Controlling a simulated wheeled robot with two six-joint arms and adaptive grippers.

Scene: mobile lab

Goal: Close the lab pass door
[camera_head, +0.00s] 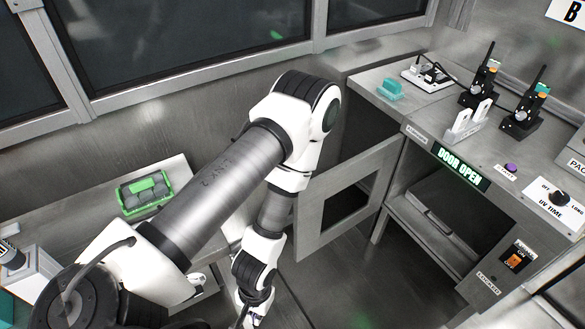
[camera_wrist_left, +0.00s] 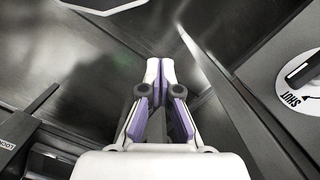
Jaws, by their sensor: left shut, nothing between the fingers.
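The lab pass door (camera_head: 306,222) is a grey metal frame with a dark window. It stands open, swung out to the left of the cabinet (camera_head: 432,225), whose lit sign (camera_head: 461,167) reads "DOOR OPEN". The cabinet's opening below the sign is uncovered. My left arm arches over the bench and comes down in front of the door's left side, hiding part of it. My left gripper (camera_wrist_left: 161,65) is shut and empty in the left wrist view, over dark and grey metal surfaces. I cannot tell whether it touches them. My right gripper is not in view.
A black knob on a white dial marked "SHUT" (camera_wrist_left: 292,101) shows at the right of the wrist view. A green crate (camera_head: 128,210) stands on the left bench.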

